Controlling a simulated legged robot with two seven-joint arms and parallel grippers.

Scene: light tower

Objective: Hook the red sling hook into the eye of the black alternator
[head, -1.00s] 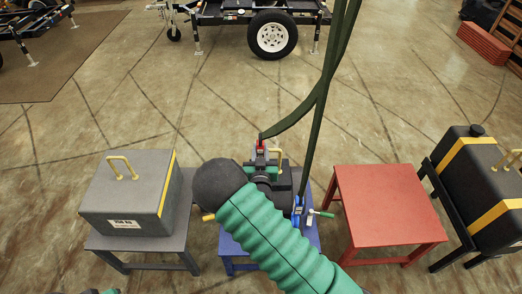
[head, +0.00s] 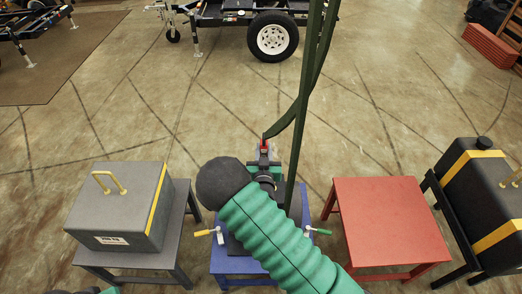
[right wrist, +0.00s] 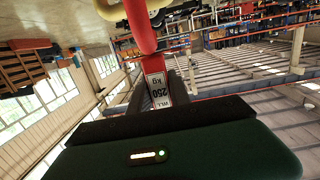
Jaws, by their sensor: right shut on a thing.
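The red sling hook (head: 264,144) hangs on the dark green sling, and it also shows in the right wrist view (right wrist: 141,26). My right gripper (head: 263,160) is shut on the hook's shank, by its label (right wrist: 158,88). A yellow curved piece (right wrist: 108,8), perhaps the alternator's eye, is beside the hook at the top of the wrist view, partly cut off. I cannot tell whether the hook passes through it. The black alternator is mostly hidden behind my right arm in the head view. My left gripper is out of view.
A blue stool (head: 228,263) with yellow and green clamp handles stands under my right arm. A grey box (head: 117,205) on a grey stool is left, an empty red stool (head: 388,222) right, then a black tank (head: 478,195). The green sling (head: 304,130) hangs close to my wrist.

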